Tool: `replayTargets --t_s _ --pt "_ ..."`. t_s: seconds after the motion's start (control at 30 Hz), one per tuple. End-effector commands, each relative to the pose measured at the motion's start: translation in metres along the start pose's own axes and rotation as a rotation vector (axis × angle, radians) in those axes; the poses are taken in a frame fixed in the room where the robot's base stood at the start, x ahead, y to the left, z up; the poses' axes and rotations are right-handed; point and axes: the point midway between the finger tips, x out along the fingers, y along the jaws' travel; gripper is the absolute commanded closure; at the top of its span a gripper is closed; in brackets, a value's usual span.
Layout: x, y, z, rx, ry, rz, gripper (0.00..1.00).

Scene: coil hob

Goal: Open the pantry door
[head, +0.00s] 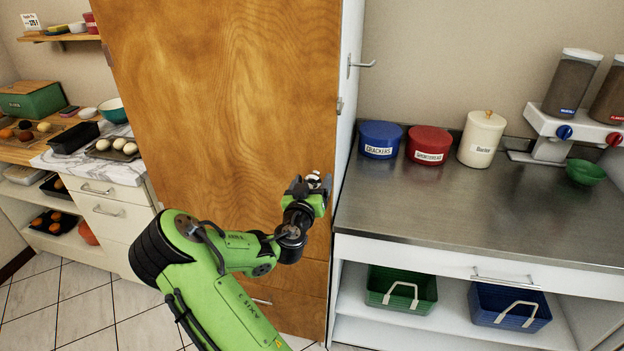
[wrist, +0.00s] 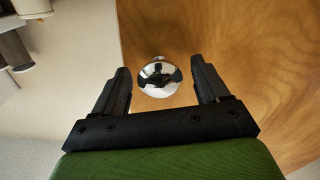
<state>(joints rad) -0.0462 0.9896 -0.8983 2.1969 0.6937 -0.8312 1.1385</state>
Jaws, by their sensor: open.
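The pantry door (head: 225,100) is a tall wooden panel in the middle of the head view, and it looks shut. Its wood grain also fills the right of the wrist view (wrist: 262,62). A round, shiny metal knob (wrist: 159,77) on the door shows in the wrist view. My gripper (head: 318,182) is in front of the door's right edge, at about mid-height. In the wrist view its two black fingers (wrist: 163,86) are apart, one on each side of the knob, with visible gaps. In the head view the knob is mostly hidden by my gripper.
A steel counter (head: 450,215) is right of the pantry, with a blue tin (head: 380,140), a red tin (head: 429,146) and a white canister (head: 481,140). A metal hook (head: 361,64) sticks out from the pantry's right side. A drawer unit (head: 112,212) stands left. Tiled floor shows at lower left.

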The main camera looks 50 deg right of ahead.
Motion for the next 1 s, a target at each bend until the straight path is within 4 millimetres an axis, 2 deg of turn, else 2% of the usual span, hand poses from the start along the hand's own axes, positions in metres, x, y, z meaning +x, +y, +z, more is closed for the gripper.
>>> replayTargets --t_s 0.13,0.17,0.63,0.87,1.0 --pt "0.0 0.0 0.001 -0.001 0.0 0.0 0.26" --pt "0.0 0.0 0.001 -0.001 0.0 0.0 0.29" --pt "-0.001 0.0 0.0 -0.001 0.0 0.0 1.0" --pt "-0.004 -0.002 0.0 -0.002 0.0 0.004 1.0" --pt "-0.015 -0.006 0.001 -0.002 -0.005 0.018 1.0"
